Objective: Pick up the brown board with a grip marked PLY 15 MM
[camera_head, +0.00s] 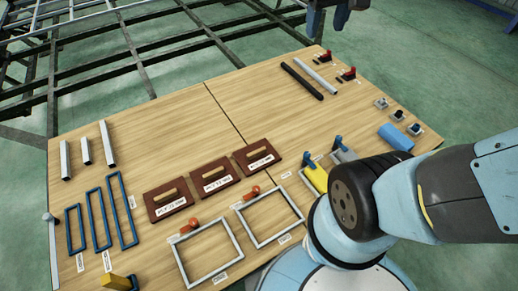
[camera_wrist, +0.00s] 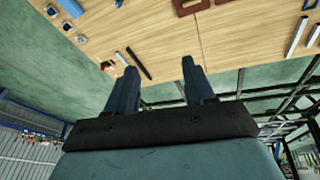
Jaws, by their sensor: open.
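Three brown boards with wooden grips lie in a slanting row on the wooden table in the head view: a left one (camera_head: 152,194), a middle one (camera_head: 213,169) and a right one (camera_head: 270,146). Each has a white label. The lettering is small; the left label seems closest to PLY 15 MM, but I cannot be sure. My gripper (camera_head: 326,24) is at the top edge of the head view, beyond the table's far side and well away from the boards.
Light frames with orange handles (camera_head: 210,250) lie in front of the boards, blue frames (camera_head: 98,220) to their left. A black bar (camera_head: 302,81) and grey bar (camera_head: 316,76) lie toward the far right. The table (camera_head: 150,125) is bare behind the boards.

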